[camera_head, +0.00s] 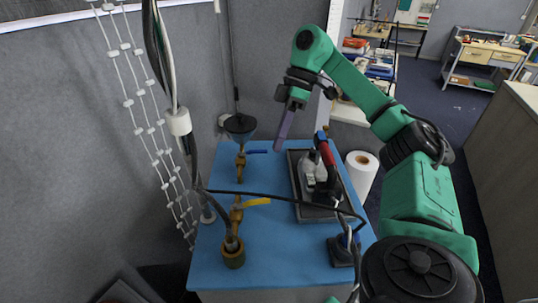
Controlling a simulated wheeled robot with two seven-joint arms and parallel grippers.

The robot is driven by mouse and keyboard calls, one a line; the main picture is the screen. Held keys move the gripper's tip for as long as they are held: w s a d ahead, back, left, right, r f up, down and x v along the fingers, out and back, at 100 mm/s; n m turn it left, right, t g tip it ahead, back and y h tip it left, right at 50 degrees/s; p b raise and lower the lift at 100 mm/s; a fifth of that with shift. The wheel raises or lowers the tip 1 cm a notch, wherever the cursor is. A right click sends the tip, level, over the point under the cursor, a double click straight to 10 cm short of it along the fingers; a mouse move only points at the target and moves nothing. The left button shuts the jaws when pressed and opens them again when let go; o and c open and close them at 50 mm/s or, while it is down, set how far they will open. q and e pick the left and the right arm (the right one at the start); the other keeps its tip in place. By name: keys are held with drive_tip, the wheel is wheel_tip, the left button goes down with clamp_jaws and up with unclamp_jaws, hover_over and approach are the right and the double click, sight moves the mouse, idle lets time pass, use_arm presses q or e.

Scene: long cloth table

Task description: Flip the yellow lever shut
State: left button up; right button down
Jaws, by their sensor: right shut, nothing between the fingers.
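The yellow lever (257,201) is on the nearer brass valve (237,213), which stands on the blue table top (265,262). The lever sticks out sideways to the right of the valve. My right gripper (281,140) comes in from the upper right, its fingers pointing down. It is shut and empty, above and beyond the yellow lever and apart from it. It appears near the tip of a blue lever (257,151) on the farther brass valve (240,165); whether they touch I cannot tell. My left gripper is out of view.
A black cable (285,196) crosses the table close to the yellow lever. A dark tray (295,183) with bottle-like items and a red-handled tool (326,150) stands at the right. A white roll (361,173) stands beyond it.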

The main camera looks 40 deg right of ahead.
wheel_tip(320, 180, up, 2)
drive_tip(key=n+g+b, duration=0.1)
drive_tip(key=n+b, duration=0.1)
drive_tip(key=b, duration=0.4)
approach(262, 200)
drive_tip(key=w+f, duration=0.3)
drive_tip(key=f, duration=0.1)
drive_tip(key=shift+m+t, duration=0.3)
drive_tip(key=shift+m, duration=0.4)
drive_tip(key=s+a+f, duration=0.2)
drive_tip(key=s+a, duration=0.1)
drive_tip(key=shift+s+f, duration=0.25)
drive_tip(key=shift+f, duration=0.15)
drive_tip(key=shift+s+a+r+m, duration=0.15)
drive_tip(key=shift+s+a+m, duration=0.05)
drive_tip(key=shift+s+m, duration=0.1)
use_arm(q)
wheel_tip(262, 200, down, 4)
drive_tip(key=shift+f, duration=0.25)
use_arm(e)
drive_tip(key=shift+w, duration=0.1)
